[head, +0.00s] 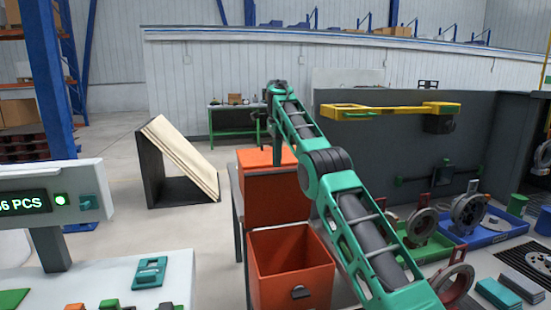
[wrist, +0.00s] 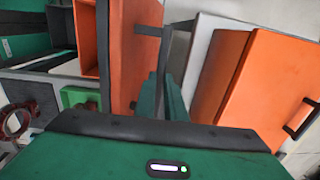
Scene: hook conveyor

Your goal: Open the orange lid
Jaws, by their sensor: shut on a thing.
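My gripper (wrist: 168,78) is shut at a dark handle (wrist: 150,31) beside an upright-looking orange panel (wrist: 130,60) in the wrist view, which appears to be the orange lid. The exact contact between fingers and handle is hard to see. In the head view my green arm reaches forward and its end hangs down over the rear orange box (head: 275,197), and the fingers are small and partly hidden there. In front of it stands an open orange box (head: 265,278) with a dark handle on its front face.
A wooden ramp (head: 180,155) stands to the left. A white counter with a display (head: 38,203) is at the near left. A yellow arm (head: 385,110) juts from the grey wall on the right. Green and blue trays (head: 483,238) hold metal parts at the right.

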